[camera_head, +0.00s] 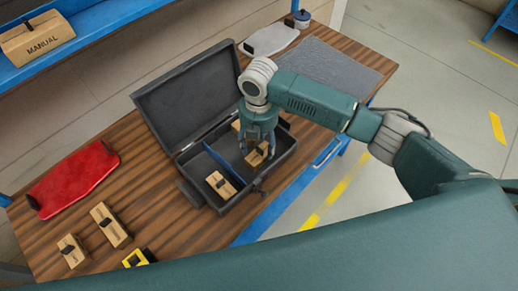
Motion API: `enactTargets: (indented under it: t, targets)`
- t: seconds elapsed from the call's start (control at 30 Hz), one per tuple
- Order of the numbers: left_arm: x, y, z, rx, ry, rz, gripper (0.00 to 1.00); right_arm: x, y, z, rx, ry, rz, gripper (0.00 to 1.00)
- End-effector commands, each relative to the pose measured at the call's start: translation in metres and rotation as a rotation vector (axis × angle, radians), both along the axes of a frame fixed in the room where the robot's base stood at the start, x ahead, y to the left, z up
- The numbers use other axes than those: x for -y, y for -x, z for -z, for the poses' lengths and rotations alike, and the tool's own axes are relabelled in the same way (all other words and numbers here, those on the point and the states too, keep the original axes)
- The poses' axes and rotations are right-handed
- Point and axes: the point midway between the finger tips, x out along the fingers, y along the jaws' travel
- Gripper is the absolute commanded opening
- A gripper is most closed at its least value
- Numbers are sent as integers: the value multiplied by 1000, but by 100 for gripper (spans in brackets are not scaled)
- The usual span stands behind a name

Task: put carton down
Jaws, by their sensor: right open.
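My right gripper (258,143) reaches down into the right part of an open dark case (188,178). It is open, with its fingers around or just above a small tan carton (256,157) inside the case. The fingers partly hide this carton, and I cannot tell whether they touch it. Another tan carton (221,185) with a black mark lies in the case's front left part, beside the blue divider (222,162). A bit of tan (236,126) shows behind the gripper, mostly hidden. My left gripper is not in view.
The case's raised lid (190,92) stands at the back left. On the wooden bench lie a red panel (75,180), two tan cartons (110,225) (73,251), a yellow-black item (139,258), a grey mat (328,66) and a light grey panel (270,39). A MANUAL box (38,38) sits on the blue shelf.

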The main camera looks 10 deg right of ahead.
Motion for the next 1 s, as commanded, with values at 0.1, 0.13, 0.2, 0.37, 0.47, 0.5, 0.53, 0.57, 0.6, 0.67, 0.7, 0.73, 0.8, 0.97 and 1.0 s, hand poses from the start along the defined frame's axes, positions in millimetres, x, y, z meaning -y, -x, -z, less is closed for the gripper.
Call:
enactTargets:
  t: [0.1,0.13,0.2,0.37,0.47,0.5,0.53,0.57,0.6,0.67,0.7,0.73,0.8,0.97,1.0]
  targets:
    - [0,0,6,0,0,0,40,0,-2,-27,6,-2,0,56]
    - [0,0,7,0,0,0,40,0,-2,-34,7,-1,-1,56]
    - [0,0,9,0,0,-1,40,0,-2,-49,5,-1,-1,56]
    - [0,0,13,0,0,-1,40,0,-1,-75,3,-1,0,56]
    - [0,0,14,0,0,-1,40,0,-1,-85,1,0,0,56]
    - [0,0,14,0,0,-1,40,0,-1,-88,1,0,0,56]
    - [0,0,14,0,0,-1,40,0,-1,-89,1,-1,0,56]
    - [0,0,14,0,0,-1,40,0,-1,-90,1,-1,0,56]
    - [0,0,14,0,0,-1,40,0,-1,-91,1,-1,1,56]
    - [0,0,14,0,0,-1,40,0,0,-91,0,0,1,56]
    - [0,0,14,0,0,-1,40,0,0,-91,0,0,1,56]
    - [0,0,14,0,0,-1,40,0,0,-91,0,0,1,56]
    - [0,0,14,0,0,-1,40,0,0,-91,0,0,1,56]
    - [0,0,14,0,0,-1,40,0,0,-91,0,0,0,56]
    - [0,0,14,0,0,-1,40,0,0,-91,0,0,0,56]
